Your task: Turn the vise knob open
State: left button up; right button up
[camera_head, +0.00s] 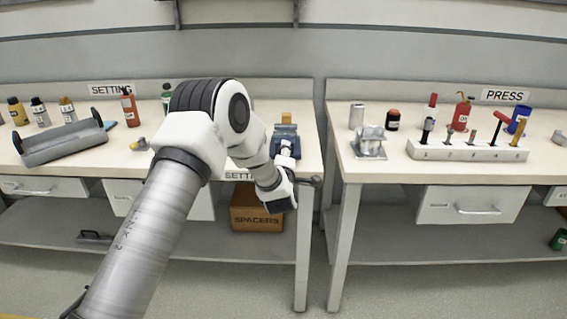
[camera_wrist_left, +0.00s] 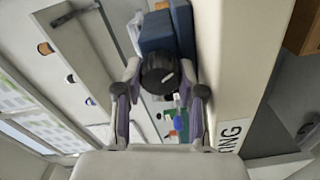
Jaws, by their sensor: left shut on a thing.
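The blue vise (camera_head: 286,131) stands near the front right of the left table, partly hidden behind my left wrist and gripper. The left wrist view shows the vise's blue body (camera_wrist_left: 166,32) and its round black knob (camera_wrist_left: 158,72), which has a pale mark on its face. My left gripper (camera_wrist_left: 160,84) is shut on the knob, one finger on each side of it. In the head view my left gripper (camera_head: 287,158) is at the front of the vise; the knob is hidden there. My right gripper is not in view.
An orange block (camera_head: 287,118) shows at the vise. A grey tray (camera_head: 62,143) and several bottles stand to the left. The SPACERS box (camera_head: 257,215) is on the shelf below. A gap separates this table from the PRESS table (camera_head: 395,168).

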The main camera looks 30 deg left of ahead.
pick_arm(q)
jog(key=n+b, duration=0.3)
jog(key=b, duration=0.1)
jog(key=n+b, duration=0.3)
jog(key=b, duration=0.1)
jog(key=f+n+b, duration=0.1)
jog(key=n+b, duration=1.1)
jog(key=b, duration=0.4)
jog(key=shift+d+n+b, duration=0.1)
jog(key=shift+n+b, duration=0.2)
jog(key=shift+r+n+b, duration=0.25)
jog(key=shift+n+b, duration=0.55)
jog(key=shift+b, duration=0.15)
jog(key=o, duration=1.1)
jog(key=shift+w, duration=0.1)
jog(key=shift+o, duration=0.2)
